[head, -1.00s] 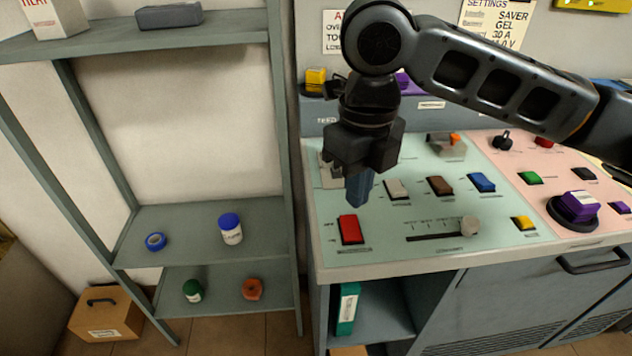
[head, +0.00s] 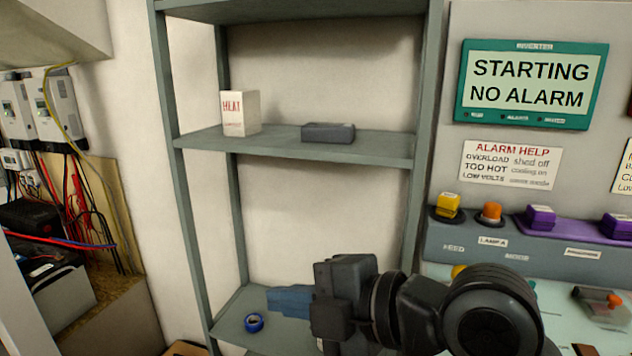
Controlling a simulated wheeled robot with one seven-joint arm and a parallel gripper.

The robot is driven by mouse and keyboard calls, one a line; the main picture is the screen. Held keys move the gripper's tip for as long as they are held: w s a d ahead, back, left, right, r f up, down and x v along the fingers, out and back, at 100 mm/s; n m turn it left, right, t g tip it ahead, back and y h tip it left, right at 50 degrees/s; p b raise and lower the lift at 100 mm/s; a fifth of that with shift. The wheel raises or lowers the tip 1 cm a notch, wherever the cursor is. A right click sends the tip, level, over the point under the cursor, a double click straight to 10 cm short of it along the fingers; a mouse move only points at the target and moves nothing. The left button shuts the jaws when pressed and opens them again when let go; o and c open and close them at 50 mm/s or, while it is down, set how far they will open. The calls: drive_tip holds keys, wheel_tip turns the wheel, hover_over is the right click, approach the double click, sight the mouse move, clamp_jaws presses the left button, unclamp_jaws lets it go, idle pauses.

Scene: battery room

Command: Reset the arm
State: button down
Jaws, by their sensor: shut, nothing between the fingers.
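The fingers are shut and empty. My gripper is in front of the lower part of the grey shelf unit (head: 295,146), and the wrist and a dark arm joint reach in from the lower right. The arm hides part of the lower shelf and the left part of the control panel (head: 590,270).
A blue tape roll (head: 254,322) lies on the lower shelf, left of my gripper. A white HEAT box (head: 240,113) and a dark grey block (head: 328,132) stand on the middle shelf. A teal screen (head: 531,84) reads "STARTING NO ALARM". Batteries and cables (head: 75,200) are at left.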

drive_tip(key=s+d+f+m+t+h, duration=0.45)
drive_tip(key=s+d+f+m, duration=0.2)
drive_tip(key=m, duration=0.55)
drive_tip(key=s+d+f+m+t+h, duration=0.45)
drive_tip(key=s+f+m, duration=0.25)
drive_tip(key=m, duration=0.5)
drive_tip(key=s+d+m+h, duration=0.1)
drive_tip(key=s+d, duration=0.5)
drive_tip(key=s, duration=0.5)
drive_tip(key=s+d+m+g+h, duration=0.1)
drive_tip(key=s+d+h, duration=0.1)
drive_tip(key=s+d, duration=0.5)
drive_tip(key=s, duration=0.4)
drive_tip(key=shift+d+f, duration=0.25)
drive_tip(key=shift+f, duration=0.05)
